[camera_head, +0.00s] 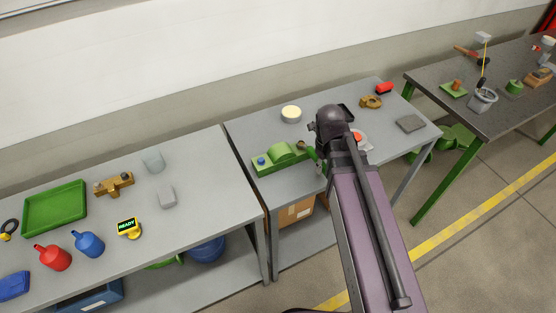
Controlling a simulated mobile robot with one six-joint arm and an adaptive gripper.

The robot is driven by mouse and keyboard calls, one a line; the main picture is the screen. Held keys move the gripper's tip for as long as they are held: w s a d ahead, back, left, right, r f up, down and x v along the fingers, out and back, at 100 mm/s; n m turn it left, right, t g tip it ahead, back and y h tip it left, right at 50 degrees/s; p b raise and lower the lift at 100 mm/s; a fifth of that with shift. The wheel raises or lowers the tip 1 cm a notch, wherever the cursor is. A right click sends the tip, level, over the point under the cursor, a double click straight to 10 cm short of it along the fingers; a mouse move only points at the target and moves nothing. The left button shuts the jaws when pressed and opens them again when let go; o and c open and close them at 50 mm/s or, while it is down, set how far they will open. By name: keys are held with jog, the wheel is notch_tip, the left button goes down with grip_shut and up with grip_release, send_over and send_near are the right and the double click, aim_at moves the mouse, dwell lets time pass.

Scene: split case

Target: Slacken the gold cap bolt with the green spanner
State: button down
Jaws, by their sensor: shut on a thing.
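The green split case (287,152) sits on the middle grey table, with a blue bolt (261,161) at its left end. A small brownish-gold bolt head (301,146) shows at its right end, close to my wrist. My gripper (319,152) is at that right end, mostly hidden behind my dark wrist and purple arm. It is shut on the green spanner (314,156), of which only a small green part shows beside the wrist. I cannot tell whether the spanner is around the bolt or only beside it.
A round cream-topped tin (291,114) stands behind the case. A gold part (371,102), a red item (384,88) and a dark plate (410,124) lie to the right.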

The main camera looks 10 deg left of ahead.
jog(key=shift+f+b, duration=0.45)
dwell(2.3)
dwell(0.6)
jog(key=w+d+n, duration=0.4)
jog(key=w+n, duration=0.1)
jog(key=shift+w+d+n, duration=0.1)
jog(key=shift+w+n, duration=0.1)
jog(key=shift+n, duration=0.1)
jog(key=shift+s, duration=0.15)
jog(key=shift+r, duration=0.1)
jog(key=shift+s+r+p, duration=0.1)
jog(key=shift+r+p, duration=0.15)
jog(key=shift+p, duration=0.1)
jog(key=shift+s+d+f+t, duration=0.1)
jog(key=shift+f+t, duration=0.15)
jog(key=shift+t, duration=0.05)
dwell(1.0)
jog(key=shift+r+p, duration=0.35)
jog(key=shift+r, duration=0.25)
dwell(1.4)
